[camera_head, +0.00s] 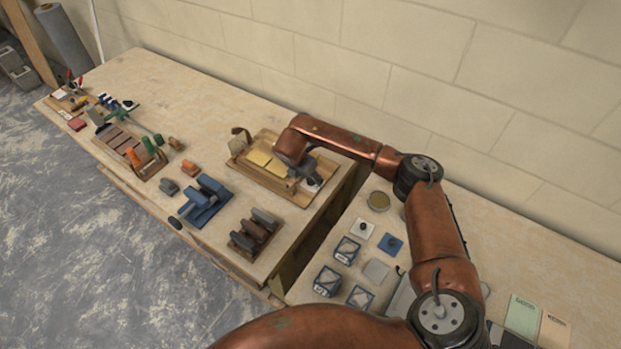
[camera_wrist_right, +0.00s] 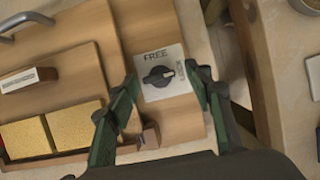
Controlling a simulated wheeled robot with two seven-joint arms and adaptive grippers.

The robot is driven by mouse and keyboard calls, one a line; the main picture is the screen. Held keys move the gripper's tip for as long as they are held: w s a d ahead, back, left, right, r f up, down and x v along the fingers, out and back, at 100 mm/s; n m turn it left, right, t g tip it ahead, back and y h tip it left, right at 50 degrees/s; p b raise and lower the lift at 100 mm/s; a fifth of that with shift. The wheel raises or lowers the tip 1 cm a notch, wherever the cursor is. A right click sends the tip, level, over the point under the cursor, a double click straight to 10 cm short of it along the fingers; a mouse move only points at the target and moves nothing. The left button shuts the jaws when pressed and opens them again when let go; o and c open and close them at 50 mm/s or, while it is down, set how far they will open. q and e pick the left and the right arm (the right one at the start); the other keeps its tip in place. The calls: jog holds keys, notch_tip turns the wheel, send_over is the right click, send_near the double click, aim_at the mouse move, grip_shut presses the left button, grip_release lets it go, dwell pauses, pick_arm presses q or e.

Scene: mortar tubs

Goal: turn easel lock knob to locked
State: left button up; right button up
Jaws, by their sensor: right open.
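The easel lock knob (camera_wrist_right: 158,76) is a black round knob with a raised bar. It sits on a white plate (camera_wrist_right: 151,93) on the wooden easel board (camera_wrist_right: 149,35). "FREE" is printed above it; a second label at its right is partly hidden by a finger. The bar lies roughly crosswise, tilted slightly up to the right; I cannot tell which end points. My right gripper (camera_wrist_right: 161,82) is open, its green fingers on either side of the knob, with no clear contact. In the head view, the right gripper (camera_head: 304,168) is over the easel's right end. The left gripper is out of view.
Yellow blocks (camera_wrist_right: 25,138) lie on the easel at left, near a metal handle (camera_wrist_right: 22,22). A gap (camera_head: 325,232) separates the two tables. Blue racks (camera_head: 206,199) and a dark holder (camera_head: 252,235) stand in front. A round tin (camera_head: 378,201) and small tiles lie on the right table.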

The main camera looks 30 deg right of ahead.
jog(key=v, duration=0.7)
jog(key=shift+a, duration=0.1)
dwell(0.4)
